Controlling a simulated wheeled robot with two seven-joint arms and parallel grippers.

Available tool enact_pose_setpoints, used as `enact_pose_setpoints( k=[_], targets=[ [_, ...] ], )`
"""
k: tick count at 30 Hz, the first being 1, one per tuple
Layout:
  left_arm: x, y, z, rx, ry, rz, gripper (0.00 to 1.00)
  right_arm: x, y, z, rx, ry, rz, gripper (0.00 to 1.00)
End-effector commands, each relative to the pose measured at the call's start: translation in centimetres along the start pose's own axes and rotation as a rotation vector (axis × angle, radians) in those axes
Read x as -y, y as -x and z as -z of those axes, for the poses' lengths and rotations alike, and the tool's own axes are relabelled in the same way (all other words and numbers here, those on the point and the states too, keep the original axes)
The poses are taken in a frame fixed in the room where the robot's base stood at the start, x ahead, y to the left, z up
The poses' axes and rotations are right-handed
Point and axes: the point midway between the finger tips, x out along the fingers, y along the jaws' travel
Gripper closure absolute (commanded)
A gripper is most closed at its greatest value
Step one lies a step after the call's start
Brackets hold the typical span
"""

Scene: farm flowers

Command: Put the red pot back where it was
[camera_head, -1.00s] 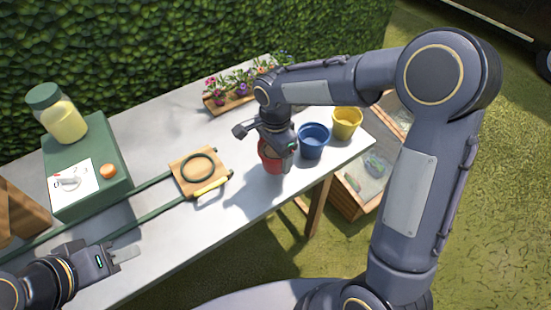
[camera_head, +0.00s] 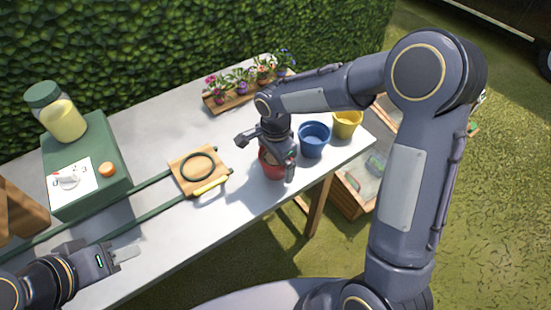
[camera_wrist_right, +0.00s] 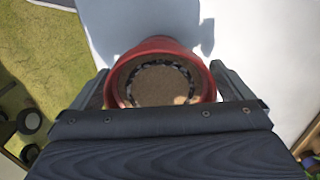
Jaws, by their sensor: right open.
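The red pot (camera_head: 270,168) is at the table's front edge, left of the blue pot (camera_head: 313,140). My right gripper (camera_head: 277,160) is over it and hides part of it in the head view. In the right wrist view the red pot (camera_wrist_right: 160,45) shows its round rim and dark soil inside. The right gripper (camera_wrist_right: 163,92) is open there, with one finger on each side of the pot; I cannot tell whether they touch it. My left gripper (camera_head: 122,254) is over the table's front left, away from the pots; its jaw opening is unclear.
A yellow pot (camera_head: 347,124) stands right of the blue one. A wooden board with a black ring (camera_head: 198,166) lies left of the red pot. A flower planter (camera_head: 220,104) is at the back. A green box (camera_head: 115,150) with a jar (camera_head: 62,122) stands at left.

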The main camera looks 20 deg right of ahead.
Motion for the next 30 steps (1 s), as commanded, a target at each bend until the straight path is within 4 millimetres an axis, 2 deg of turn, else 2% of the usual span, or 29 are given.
enact_pose_setpoints(
  k=[5,8,15,21,25,30],
  targets=[
    [-0.2,0.5,0.2,0.0,0.0,0.0,0.66,0.0,0.7,0.0,0.0,-0.001,0.001,0.01],
    [-0.1,0.3,0.2,0.0,0.0,0.0,0.66,0.1,1.9,0.0,-0.001,-0.001,0.004,0.01],
    [-0.2,0.5,0.2,0.0,0.0,0.0,0.66,0.1,7.2,0.0,-0.001,-0.001,0.007,0.01],
    [-0.3,0.6,0.3,0.0,0.0,0.0,0.66,0.1,10.7,0.0,-0.001,0.0,0.003,0.01],
    [-0.3,0.7,0.3,0.0,0.0,0.0,0.66,0.0,11.9,0.0,0.0,0.0,0.001,0.01],
    [-0.3,0.7,0.3,0.0,0.0,0.0,0.66,0.0,12.4,0.0,0.001,0.001,0.001,0.01]
  ],
)
